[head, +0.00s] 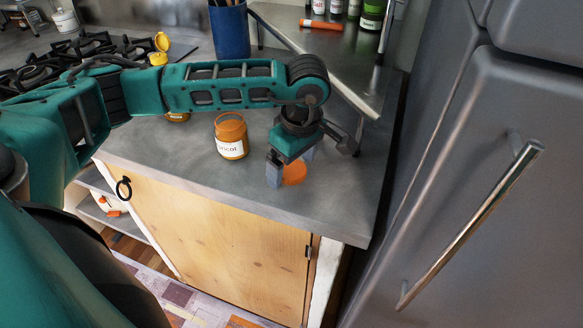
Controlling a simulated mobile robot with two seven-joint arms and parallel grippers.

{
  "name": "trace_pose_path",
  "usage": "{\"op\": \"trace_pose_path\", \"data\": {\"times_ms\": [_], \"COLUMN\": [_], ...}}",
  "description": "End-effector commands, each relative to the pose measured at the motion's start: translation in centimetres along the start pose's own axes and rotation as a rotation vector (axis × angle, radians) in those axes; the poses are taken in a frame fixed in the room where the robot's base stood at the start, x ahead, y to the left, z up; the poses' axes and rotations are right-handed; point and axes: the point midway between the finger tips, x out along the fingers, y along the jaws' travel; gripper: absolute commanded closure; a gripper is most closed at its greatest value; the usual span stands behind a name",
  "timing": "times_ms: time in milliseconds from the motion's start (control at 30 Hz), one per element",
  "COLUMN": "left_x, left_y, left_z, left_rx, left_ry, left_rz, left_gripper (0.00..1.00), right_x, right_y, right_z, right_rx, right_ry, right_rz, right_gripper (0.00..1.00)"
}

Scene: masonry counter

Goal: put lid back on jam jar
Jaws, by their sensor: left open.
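An orange jam jar (231,141) stands upright on the grey counter, with an open top and a white label whose visible letters end in "icot". An orange disc-shaped lid (294,174) lies on the counter to the right of the jar. My left gripper (289,170) points down at the lid, with its fingers apart. One finger is left of the lid and the other is behind it to the right. I cannot tell whether either finger touches it. My arm passes above and behind the jar. My right gripper does not show.
The grey counter (340,217) has free room in front of the jar and lid. A metal rack (345,75) with bottles stands behind, beside a blue utensil holder (230,32). A stove (85,50) is at the left, partly behind my arm. A grey fridge (500,120) stands at the right.

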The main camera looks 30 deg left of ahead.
Motion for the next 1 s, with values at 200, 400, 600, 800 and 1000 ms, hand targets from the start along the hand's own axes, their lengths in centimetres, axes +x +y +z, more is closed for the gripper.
{"op": "trace_pose_path", "data": {"times_ms": [200, 400, 600, 800, 1000], "left_x": [-0.05, -0.06, -0.06, -0.06, -0.06], "left_y": [0.01, 0.02, 0.02, 0.02, 0.01], "left_z": [0.03, 0.03, 0.03, 0.03, 0.02], "left_rx": [0.0, 0.0, 0.0, 0.0, 0.0], "left_ry": [0.0, 0.0, 0.0, 0.0, 0.0], "left_rz": [0.001, 0.001, 0.001, 0.001, 0.001], "left_gripper": [0.18, 0.37, 0.56, 0.64, 0.65], "right_x": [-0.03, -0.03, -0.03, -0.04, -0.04], "right_y": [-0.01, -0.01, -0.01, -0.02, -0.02], "right_z": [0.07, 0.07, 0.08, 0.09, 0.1], "right_rx": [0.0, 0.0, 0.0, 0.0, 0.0], "right_ry": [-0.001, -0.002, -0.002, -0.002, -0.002], "right_rz": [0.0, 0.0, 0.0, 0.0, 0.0], "right_gripper": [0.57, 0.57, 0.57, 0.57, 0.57]}}
